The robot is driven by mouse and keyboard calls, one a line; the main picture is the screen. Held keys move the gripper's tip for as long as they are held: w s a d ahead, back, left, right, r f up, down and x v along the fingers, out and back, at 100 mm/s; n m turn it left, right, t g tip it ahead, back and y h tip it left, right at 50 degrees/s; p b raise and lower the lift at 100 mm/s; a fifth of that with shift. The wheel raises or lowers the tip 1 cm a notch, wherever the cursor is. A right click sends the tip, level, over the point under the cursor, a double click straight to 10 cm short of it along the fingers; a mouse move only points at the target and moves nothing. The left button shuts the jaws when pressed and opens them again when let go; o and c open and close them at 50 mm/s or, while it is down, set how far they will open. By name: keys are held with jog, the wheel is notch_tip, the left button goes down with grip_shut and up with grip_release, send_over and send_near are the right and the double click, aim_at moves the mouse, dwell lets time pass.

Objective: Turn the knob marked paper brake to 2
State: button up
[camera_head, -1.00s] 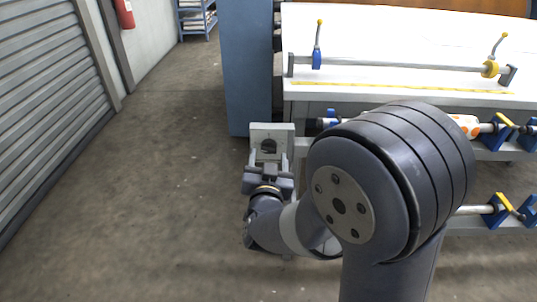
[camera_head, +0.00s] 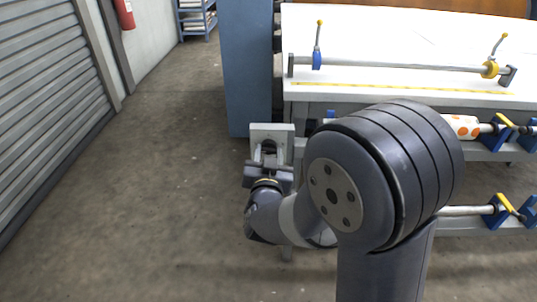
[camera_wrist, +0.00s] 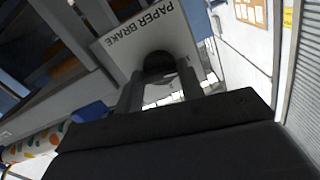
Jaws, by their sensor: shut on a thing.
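The paper brake knob (camera_wrist: 159,64) is dark and round on a light grey plate (camera_wrist: 118,62) with "PAPER BRAKE" printed on it. In the wrist view the lettering is tilted. My gripper (camera_wrist: 161,84) has its two fingers on either side of the knob and is shut on it. In the head view the plate (camera_head: 283,131) faces me at the machine's left front corner, and my gripper (camera_head: 269,158) is up against it, hiding much of the knob. I cannot read the scale numbers or the knob's pointer in either view.
The machine's white table (camera_head: 400,35) with a bar and upright levers is behind my arm. A roll with orange dots (camera_head: 461,126) and a lower bar (camera_head: 468,210) lie at right. A blue cabinet side (camera_head: 246,70) stands behind the plate. The floor at left is clear.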

jog(key=shift+f+m+b, duration=0.1)
jog(key=shift+m+b, duration=0.3)
jog(key=shift+b, duration=0.2)
jog(key=shift+c, duration=0.5)
jog(key=m+b, duration=0.1)
jog(key=b, duration=0.1)
jog(key=shift+f+m+b, duration=0.15)
jog(key=shift+m+b, duration=0.15)
jog(key=shift+m, duration=0.1)
jog(key=m+b, duration=0.4)
jog(key=shift+m+b, duration=0.3)
jog(key=shift+b, duration=0.1)
jog(key=m+b, duration=0.4)
jog(key=shift+m, duration=0.3)
jog(key=shift+m+b, duration=1.55)
jog(key=shift+m, duration=0.45)
jog(key=shift+r, duration=0.2)
jog(key=o, duration=1)
